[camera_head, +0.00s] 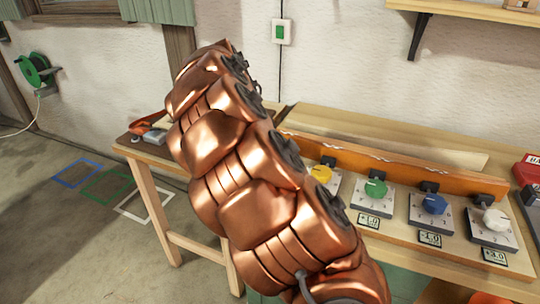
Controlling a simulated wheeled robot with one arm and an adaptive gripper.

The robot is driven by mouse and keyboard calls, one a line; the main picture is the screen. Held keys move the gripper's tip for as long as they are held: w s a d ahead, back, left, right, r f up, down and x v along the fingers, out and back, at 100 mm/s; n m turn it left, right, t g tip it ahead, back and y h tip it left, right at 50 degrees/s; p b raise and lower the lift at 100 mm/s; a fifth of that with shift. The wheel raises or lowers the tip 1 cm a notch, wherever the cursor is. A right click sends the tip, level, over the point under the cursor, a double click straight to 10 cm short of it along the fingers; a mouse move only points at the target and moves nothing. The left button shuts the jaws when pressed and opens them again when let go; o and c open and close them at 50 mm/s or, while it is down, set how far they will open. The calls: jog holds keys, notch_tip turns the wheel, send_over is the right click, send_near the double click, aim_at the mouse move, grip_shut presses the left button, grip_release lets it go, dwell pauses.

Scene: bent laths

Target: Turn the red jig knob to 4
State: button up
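The red jig knob does not show in the head view; my copper arm covers the left part of the row of knobs. The visible knobs are a yellow one (321,174), partly behind my arm, a green one (376,188), a blue one (435,204) and a white one (496,219). Each sits on a grey dial plate on the workbench. Small displays stand in front of the green, blue and white knobs. My gripper does not show, so its state and its place relative to the red knob are hidden.
The wooden workbench (190,158) runs along the wall, with an orange-red object (146,124) at its left end. An orange wooden strip (400,170) stands behind the knobs. A red box (527,169) is at the right edge. The floor at left is open, with coloured painted squares.

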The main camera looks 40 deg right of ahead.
dwell(0.4)
jog(key=o, duration=1.2)
jog(key=shift+c, duration=0.2)
jog(key=v, duration=1.2)
